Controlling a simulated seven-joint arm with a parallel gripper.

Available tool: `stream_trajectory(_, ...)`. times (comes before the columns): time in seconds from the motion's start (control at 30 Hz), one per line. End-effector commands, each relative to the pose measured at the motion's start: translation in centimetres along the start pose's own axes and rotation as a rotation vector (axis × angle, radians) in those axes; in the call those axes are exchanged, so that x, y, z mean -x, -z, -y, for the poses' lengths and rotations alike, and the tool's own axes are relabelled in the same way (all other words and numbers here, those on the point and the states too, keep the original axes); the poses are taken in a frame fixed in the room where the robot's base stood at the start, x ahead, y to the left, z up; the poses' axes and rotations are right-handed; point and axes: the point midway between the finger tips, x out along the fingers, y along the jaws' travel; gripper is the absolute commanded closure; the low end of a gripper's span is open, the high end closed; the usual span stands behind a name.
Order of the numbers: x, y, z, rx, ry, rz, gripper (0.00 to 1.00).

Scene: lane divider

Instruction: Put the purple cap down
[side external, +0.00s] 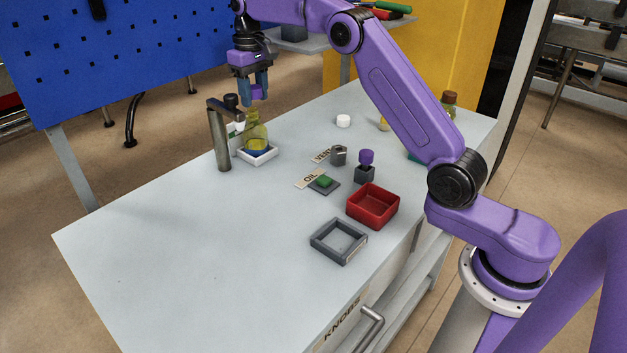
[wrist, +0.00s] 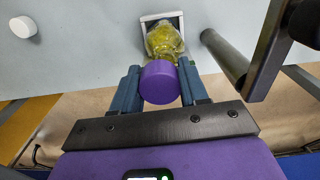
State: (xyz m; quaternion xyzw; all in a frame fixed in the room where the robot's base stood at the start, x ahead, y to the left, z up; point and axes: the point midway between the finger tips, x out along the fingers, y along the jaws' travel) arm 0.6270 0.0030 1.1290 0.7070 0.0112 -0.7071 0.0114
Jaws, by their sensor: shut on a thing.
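My gripper (side external: 256,94) is shut on the purple cap (wrist: 160,82), which sits between the two blue fingers in the wrist view. It is above a glass bottle (side external: 256,132) of yellow-green liquid. The bottle stands upright in a small white square tray (side external: 262,158), and also shows in the wrist view (wrist: 164,42), partly behind the cap. The cap is hard to make out in the side view, and I cannot tell whether it touches the bottle's neck.
A dark post with an arm (side external: 221,140) stands close left of the bottle. Right of it are a white cap (side external: 343,121), a purple knob on a grey block (side external: 366,158), a red tray (side external: 372,205) and a grey square frame (side external: 339,242). The table's left front is clear.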

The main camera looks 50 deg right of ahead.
Motion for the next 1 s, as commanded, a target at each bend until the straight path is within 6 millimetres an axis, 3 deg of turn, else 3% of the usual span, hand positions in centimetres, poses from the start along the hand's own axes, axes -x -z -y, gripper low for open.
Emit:
stream_trajectory(0.27, -0.1, -2.7, -1.7, 0.070, 0.000, 0.002, 0.77)
stream_trajectory(0.67, -4.0, -7.7, -1.1, 0.059, 0.000, 0.001, 0.77)
stream_trajectory(1.0, -7.8, -14.1, -0.4, 0.020, 0.000, 0.002, 0.77)
